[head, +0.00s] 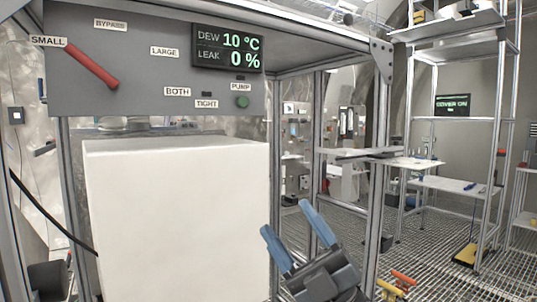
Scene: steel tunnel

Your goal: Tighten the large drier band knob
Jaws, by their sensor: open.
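A grey control panel (140,80) hangs at the upper left, with labels BYPASS, SMALL, LARGE, BOTH, TIGHT and PUMP. Its red lever (92,64) slants up to the left, its end by the SMALL label. The display (228,48) reads DEW 10 °C and LEAK 0 %. I cannot make out a band knob in this view. My gripper (286,217) has blue fingers spread apart and empty, pointing up to the left, below the panel and near the white box's lower right edge.
A large white box (180,215) stands under the panel inside a metal frame (375,150). A dark cable (45,210) runs at the left. Shelving (460,115) with a COVER ON screen (453,104) stands at the right. The grated floor (425,245) between has some open room.

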